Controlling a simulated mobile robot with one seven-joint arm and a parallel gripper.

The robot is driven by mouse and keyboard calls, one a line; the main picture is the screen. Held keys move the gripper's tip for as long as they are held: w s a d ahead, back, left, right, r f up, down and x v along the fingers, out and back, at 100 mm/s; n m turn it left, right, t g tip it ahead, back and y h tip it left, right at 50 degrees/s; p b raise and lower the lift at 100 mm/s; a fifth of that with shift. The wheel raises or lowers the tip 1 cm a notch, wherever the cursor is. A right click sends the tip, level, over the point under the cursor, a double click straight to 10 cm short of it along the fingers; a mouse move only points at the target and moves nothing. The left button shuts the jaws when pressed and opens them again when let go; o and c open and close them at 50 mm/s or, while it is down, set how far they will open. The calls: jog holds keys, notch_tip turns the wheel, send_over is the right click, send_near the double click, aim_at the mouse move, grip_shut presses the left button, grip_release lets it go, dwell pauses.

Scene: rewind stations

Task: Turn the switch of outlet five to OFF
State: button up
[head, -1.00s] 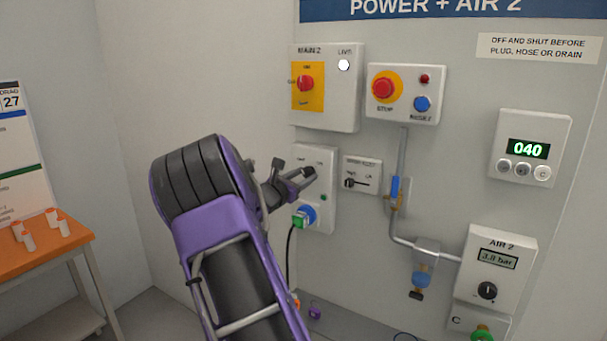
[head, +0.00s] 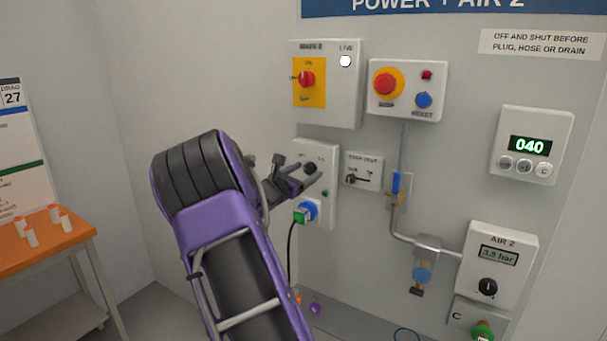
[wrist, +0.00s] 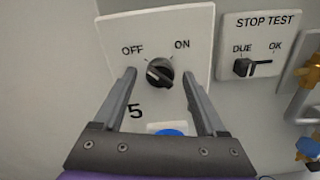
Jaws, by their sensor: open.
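The outlet five box (head: 327,190) is a white wall unit with a black rotary switch (wrist: 160,72). In the wrist view OFF is printed at the switch's upper left, ON at its upper right, and a 5 below left. The switch's grip bar sits at a slant; I cannot tell surely which word it points to. My gripper (wrist: 159,72) is open, one finger to each side of the switch, with no clear contact. In the head view my gripper (head: 297,176) is in front of the box and hides part of its face.
A green and blue plug (head: 304,214) with a black cable sits at the box's lower part. The STOP TEST switch box (head: 363,171) is close on the right, then a blue-handled valve (head: 397,187) and pipe. The MAIN 2 box (head: 343,100) is above.

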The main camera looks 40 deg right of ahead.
jog(key=v, duration=1.7)
jog(key=shift+a, duration=0.2)
jog(key=shift+s, duration=0.15)
